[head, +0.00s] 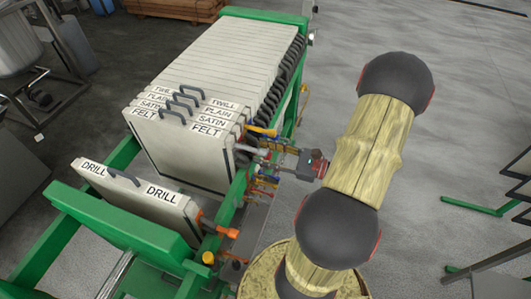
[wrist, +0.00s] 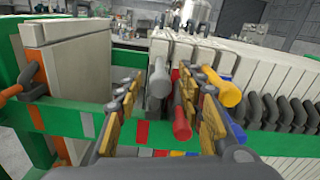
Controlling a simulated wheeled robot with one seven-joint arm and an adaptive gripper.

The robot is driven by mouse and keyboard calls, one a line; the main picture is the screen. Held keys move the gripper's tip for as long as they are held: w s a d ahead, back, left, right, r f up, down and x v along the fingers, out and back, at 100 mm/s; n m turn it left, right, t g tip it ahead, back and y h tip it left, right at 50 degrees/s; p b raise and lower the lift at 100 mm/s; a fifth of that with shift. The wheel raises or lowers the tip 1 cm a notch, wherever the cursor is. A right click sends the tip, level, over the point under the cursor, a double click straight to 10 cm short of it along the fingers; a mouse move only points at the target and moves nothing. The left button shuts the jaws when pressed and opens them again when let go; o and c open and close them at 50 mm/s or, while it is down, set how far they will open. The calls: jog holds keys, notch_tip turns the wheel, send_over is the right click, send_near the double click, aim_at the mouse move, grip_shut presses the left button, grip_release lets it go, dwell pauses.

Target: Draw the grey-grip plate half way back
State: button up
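The grey-grip plate, labelled FELT (head: 165,150), is the front plate of the main stack in the head view. Its grey grip (wrist: 158,80) sticks out toward the camera in the wrist view. My gripper (head: 262,160) is at the side of the press by the grips. In the wrist view its two fingers stand apart (wrist: 165,115), with the grey grip and a red grip (wrist: 182,118) in the gap between them. The fingers do not appear closed on either. A yellow grip (wrist: 222,88) lies by the right finger, and a blue one is partly hidden behind it.
The DRILL plate (head: 130,190) with an orange grip (wrist: 18,85) stands apart toward the front, with a gap before the stack. The green rail (wrist: 75,118) runs below the grips and carries coloured patches. Dark handles (wrist: 290,110) line the stack's side at right.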

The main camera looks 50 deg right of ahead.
jog(key=shift+c, duration=1.2)
grip_shut()
